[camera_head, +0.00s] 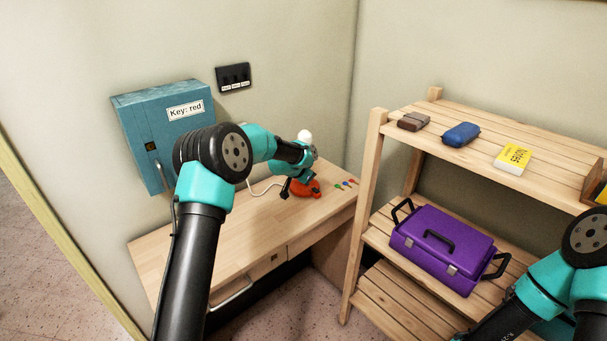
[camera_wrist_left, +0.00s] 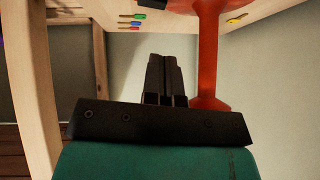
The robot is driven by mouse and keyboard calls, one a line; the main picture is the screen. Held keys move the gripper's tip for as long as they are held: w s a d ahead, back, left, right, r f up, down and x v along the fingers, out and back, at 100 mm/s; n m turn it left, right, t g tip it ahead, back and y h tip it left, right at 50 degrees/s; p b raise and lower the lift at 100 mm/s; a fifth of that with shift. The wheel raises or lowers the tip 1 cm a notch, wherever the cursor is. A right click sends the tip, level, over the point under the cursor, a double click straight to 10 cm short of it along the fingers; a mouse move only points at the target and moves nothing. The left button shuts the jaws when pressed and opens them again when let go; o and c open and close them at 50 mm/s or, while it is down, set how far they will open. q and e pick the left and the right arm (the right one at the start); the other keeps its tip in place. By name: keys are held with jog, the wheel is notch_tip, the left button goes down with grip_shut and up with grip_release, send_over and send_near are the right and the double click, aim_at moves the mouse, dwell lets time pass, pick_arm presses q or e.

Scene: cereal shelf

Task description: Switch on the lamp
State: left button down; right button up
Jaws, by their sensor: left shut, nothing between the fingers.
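An orange-red lamp (camera_head: 307,189) stands on the wooden desk, with a white bulb (camera_head: 305,135) showing above my left wrist. I cannot tell if the bulb is lit. My left gripper (camera_head: 286,189) is at the lamp, beside its base, and its wrist hides most of the stem. In the left wrist view my left gripper (camera_wrist_left: 164,80) is shut and empty, and the lamp's red stem (camera_wrist_left: 208,55) runs close beside the fingers. I cannot tell whether they touch. A dark switch panel (camera_head: 233,77) with small labels is on the wall. My right gripper is out of view.
Small coloured keys (camera_head: 345,184) lie on the desk (camera_head: 168,254) right of the lamp. A teal box (camera_head: 165,125) labelled "Key: red" hangs on the wall. A wooden shelf (camera_head: 376,130) at right holds a purple toolbox (camera_head: 440,248) and a yellow book (camera_head: 513,159).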

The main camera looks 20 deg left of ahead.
aim_at(316, 190)
pick_arm(q)
jog(key=f, duration=0.1)
jog(key=w+f, duration=0.1)
jog(key=f, duration=0.2)
jog(key=shift+w+d+f, duration=0.1)
jog(key=shift+w+f, duration=0.1)
jog(key=shift+w, duration=0.05)
jog(key=shift+f, duration=0.5)
